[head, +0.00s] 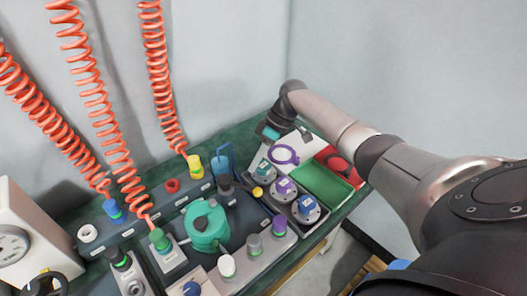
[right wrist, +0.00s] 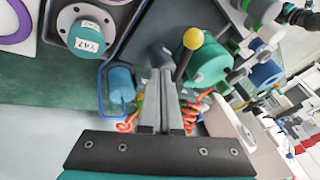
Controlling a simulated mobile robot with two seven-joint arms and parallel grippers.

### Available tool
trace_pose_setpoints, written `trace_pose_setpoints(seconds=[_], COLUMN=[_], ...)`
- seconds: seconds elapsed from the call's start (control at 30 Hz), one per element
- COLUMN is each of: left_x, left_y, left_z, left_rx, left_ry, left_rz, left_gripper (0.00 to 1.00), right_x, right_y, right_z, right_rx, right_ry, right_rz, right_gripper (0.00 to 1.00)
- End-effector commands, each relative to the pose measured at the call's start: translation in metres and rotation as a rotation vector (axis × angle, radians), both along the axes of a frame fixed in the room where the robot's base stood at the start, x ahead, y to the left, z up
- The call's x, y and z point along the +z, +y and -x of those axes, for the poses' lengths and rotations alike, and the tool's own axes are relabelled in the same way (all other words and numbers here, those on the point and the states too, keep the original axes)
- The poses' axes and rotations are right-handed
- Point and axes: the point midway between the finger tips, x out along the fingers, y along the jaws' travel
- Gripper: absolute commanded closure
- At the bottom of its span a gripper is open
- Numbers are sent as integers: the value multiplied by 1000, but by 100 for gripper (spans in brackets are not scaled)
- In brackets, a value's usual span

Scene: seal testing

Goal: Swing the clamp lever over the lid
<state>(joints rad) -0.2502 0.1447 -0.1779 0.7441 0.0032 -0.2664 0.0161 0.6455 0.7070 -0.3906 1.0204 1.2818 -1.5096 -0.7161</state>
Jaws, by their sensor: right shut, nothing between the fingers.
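The clamp lever shows as a dark bar with a yellow knob (head: 258,192) on a grey post (head: 225,187). In the head view it points right, away from the teal lidded vessel (head: 207,228). In the right wrist view the yellow knob (right wrist: 195,37) stands in front of the teal lid (right wrist: 208,66). My right gripper (head: 246,172) is behind the lever; its fingers (right wrist: 160,82) are shut and empty, with their tips near the post and lever. I cannot tell whether they touch. My left gripper is not in view.
A blue cylinder with a wire handle (head: 221,164) stands close behind the post. Grey flanged parts with coloured caps (head: 306,208) sit at the right, beside a green tray (head: 321,184). Orange coiled hoses (head: 95,90) hang at the left. A gauge box (head: 22,235) stands far left.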

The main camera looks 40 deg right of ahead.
Motion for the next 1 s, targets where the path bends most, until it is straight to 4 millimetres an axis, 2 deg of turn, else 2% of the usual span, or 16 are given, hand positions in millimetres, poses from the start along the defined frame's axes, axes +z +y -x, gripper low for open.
trace_pose_setpoints(seconds=[0.07, 0.3, 0.83, 1.0], left_x=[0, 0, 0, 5], left_y=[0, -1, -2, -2], left_z=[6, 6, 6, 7], left_rx=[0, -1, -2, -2], left_ry=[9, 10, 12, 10], left_rz=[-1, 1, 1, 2], left_gripper=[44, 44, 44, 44], right_x=[-4, -14, -15, -14], right_y=[7, 23, 26, 33], right_z=[6, 15, 17, 14], right_rx=[4, 2, 0, -10], right_ry=[1, -1, 0, 0], right_rz=[2, 2, 1, -1], right_gripper=[100, 100, 100, 100])
